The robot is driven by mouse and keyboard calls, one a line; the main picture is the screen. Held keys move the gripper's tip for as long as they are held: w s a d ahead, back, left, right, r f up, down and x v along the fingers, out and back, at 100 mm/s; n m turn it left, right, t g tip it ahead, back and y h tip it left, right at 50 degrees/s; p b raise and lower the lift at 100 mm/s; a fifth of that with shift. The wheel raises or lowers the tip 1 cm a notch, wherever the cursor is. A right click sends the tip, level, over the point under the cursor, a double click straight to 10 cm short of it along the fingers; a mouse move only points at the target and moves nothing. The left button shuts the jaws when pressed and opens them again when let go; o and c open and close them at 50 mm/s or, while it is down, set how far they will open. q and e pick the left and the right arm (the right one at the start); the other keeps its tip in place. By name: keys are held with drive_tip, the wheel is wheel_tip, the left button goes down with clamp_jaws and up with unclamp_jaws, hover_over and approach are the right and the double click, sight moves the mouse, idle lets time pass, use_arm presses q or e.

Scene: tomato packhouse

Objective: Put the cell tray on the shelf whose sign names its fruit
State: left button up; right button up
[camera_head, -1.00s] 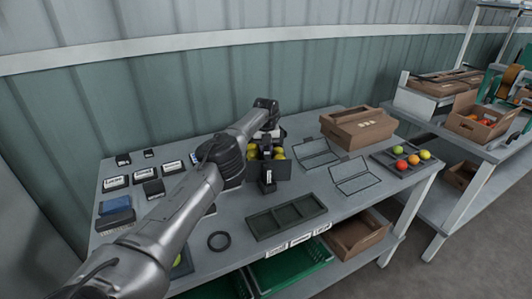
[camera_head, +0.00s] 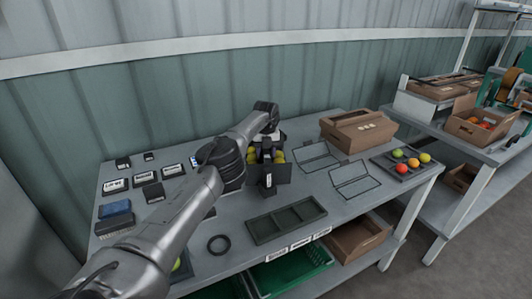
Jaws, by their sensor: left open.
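My left gripper (camera_head: 267,172) is open over a dark tray (camera_head: 284,174) with yellow round fruit (camera_head: 279,156) at the middle back of the table. The gripper and wrist cover part of that tray, and I cannot tell whether the fingers touch it. A small white label shows at the gripper's front. Small white signs (camera_head: 300,245) line the table's front edge above the lower shelf; their words are too small to read surely. My right gripper is not in view.
Label blocks (camera_head: 115,184) stand left. Green crates (camera_head: 290,272) sit below.

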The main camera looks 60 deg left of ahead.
use_arm(q)
wheel_tip(320, 180, up, 10)
drive_tip(key=p, duration=0.5)
drive_tip(key=shift+o, duration=0.4)
drive_tip(key=shift+r+p, duration=1)
drive_tip(key=shift+p, duration=0.05)
